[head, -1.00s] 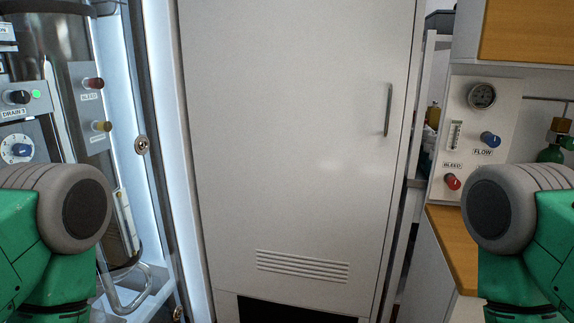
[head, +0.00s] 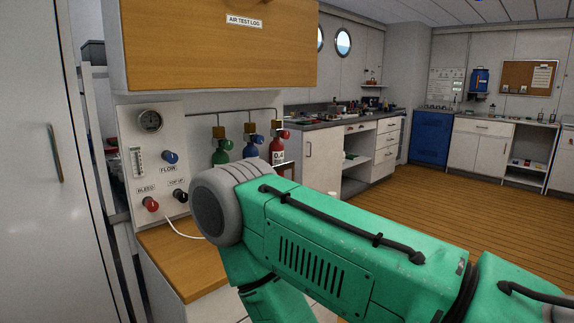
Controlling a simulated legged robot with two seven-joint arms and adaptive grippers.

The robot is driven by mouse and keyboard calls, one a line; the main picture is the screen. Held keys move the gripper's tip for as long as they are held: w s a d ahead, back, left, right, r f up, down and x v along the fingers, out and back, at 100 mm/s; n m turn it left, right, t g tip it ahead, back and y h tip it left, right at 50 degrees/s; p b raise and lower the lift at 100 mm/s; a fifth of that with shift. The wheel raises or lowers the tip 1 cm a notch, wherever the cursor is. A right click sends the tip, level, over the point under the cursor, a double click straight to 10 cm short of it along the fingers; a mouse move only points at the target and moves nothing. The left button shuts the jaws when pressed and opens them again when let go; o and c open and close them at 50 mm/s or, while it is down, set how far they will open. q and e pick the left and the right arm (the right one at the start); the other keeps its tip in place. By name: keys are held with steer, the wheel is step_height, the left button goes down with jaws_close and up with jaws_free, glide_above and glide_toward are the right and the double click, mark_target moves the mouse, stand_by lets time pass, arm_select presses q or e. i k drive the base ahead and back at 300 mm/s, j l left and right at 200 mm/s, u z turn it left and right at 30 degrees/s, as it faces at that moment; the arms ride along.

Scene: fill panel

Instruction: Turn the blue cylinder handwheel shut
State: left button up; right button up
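The blue cylinder (head: 250,151) hangs in a row between a green cylinder (head: 220,157) and a red cylinder (head: 277,152), below a wall pipe in the head view. A brass-coloured block tops each one. The blue cylinder's handwheel (head: 258,139) is a small blue knob at its upper right; its turned position is too small to tell. My green right arm crosses the lower middle, its grey rounded joint in front of the counter and left of the blue cylinder. The cylinders' lower ends are partly hidden. Neither gripper is in view.
A gauge panel (head: 155,165) with several knobs stands left of the cylinders. A wooden counter (head: 180,262) lies below, and a wooden overhead cabinet (head: 215,65) juts out above. A white door (head: 30,200) is at far left. Open wooden floor (head: 440,215) lies to the right.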

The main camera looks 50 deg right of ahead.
mark_target(259, 139)
steer(key=z, duration=1.3)
